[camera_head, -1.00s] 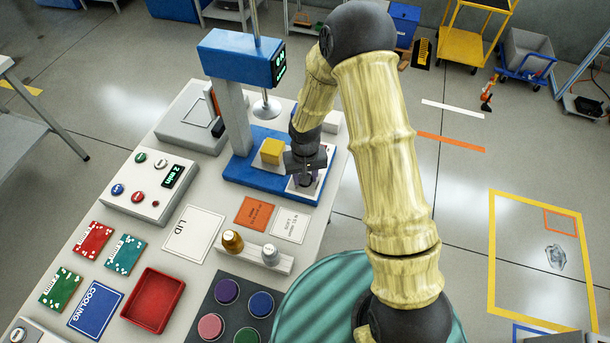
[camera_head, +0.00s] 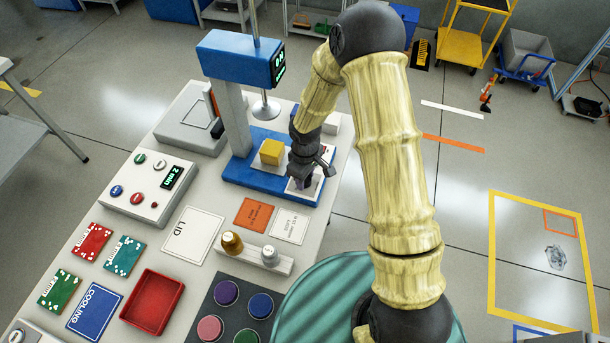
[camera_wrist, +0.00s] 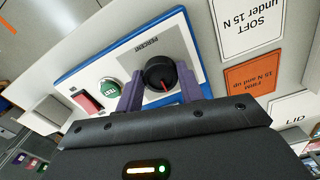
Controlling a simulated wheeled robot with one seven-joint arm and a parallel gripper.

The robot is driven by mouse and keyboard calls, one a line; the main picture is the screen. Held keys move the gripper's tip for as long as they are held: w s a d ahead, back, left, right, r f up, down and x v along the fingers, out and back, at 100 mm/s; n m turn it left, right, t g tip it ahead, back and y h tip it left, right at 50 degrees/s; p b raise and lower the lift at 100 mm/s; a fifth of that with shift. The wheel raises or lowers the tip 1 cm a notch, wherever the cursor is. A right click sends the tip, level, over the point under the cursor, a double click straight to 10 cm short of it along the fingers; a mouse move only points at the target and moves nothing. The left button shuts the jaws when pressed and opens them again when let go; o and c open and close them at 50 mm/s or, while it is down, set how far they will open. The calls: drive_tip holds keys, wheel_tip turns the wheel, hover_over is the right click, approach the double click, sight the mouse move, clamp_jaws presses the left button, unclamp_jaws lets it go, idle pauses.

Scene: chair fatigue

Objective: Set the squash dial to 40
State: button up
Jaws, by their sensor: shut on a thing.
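The squash dial (camera_wrist: 158,74) is a round black knob with a red pointer line, on a grey plate marked PERCENT. My gripper (camera_wrist: 161,86) has its two purple fingers on either side of the knob, shut on it. In the head view my gripper (camera_head: 304,182) is low over the front right end of the blue press base (camera_head: 240,180), and the dial is mostly hidden there. The press display (camera_head: 279,66) shows green digits too small to read surely. A green button (camera_wrist: 110,89) and a red switch (camera_wrist: 85,102) sit beside the dial.
A yellow block (camera_head: 271,152) sits on the press base below the round press plate (camera_head: 265,110). An orange FIRM card (camera_head: 254,214) and a white SOFT card (camera_head: 289,225) lie in front. A holder with brass and silver weights (camera_head: 252,262) stands nearer.

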drive_tip(key=shift+n, duration=0.3)
drive_tip(key=o, duration=1)
wheel_tip(320, 180, up, 18)
drive_tip(key=shift+f+b, duration=0.25)
drive_tip(key=shift+b, duration=0.35)
